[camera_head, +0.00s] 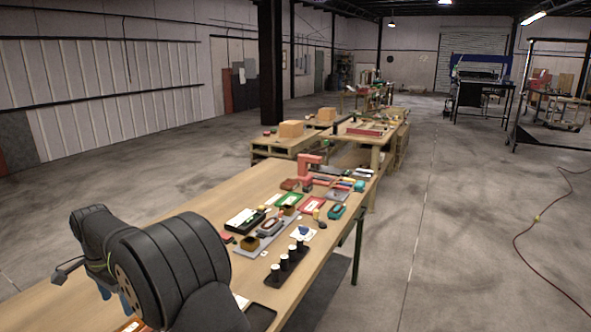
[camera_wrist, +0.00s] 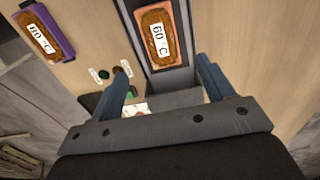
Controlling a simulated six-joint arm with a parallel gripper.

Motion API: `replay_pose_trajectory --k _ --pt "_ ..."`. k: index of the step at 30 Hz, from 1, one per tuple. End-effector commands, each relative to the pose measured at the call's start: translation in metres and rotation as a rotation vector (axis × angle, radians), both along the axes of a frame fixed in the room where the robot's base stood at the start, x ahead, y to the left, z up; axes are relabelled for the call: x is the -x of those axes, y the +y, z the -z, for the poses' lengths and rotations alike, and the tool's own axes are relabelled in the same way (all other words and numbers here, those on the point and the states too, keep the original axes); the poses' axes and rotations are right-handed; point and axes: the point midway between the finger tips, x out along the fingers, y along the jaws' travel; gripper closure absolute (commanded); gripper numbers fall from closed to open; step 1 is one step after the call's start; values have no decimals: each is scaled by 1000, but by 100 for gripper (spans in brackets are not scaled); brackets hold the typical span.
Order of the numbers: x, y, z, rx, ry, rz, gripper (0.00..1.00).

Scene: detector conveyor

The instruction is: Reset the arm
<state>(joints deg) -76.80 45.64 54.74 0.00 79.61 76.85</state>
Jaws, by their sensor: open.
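My gripper (camera_wrist: 163,66) is open, with its two blue-grey fingers spread apart in the wrist view. Nothing is seen held between them. Beyond the fingers, a brown block with an orange rim and a "60 °C" label (camera_wrist: 158,36) lies on a dark strip. In the head view the blue fingers of my gripper (camera_head: 116,295) show at the lower left, above the near end of the wooden table (camera_head: 160,212). My dark arm hides part of the table there.
A second labelled block in a purple holder (camera_wrist: 45,34) is at the wrist view's upper left. On the table in the head view are a black rack with dark cylinders (camera_head: 287,264), a green tray (camera_head: 288,199) and a red device (camera_head: 308,165). The table's left part looks bare.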

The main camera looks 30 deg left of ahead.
Motion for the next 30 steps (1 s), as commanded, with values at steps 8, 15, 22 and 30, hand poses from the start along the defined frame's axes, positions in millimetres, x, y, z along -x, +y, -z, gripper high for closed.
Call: replay_pose_trajectory --k 8,15,22,30 --pt "0 0 59 3 1 0 26" --pt "0 0 108 3 1 0 26" --pt "0 1 60 -4 -1 0 26" --pt "-4 -13 19 0 0 2 26"
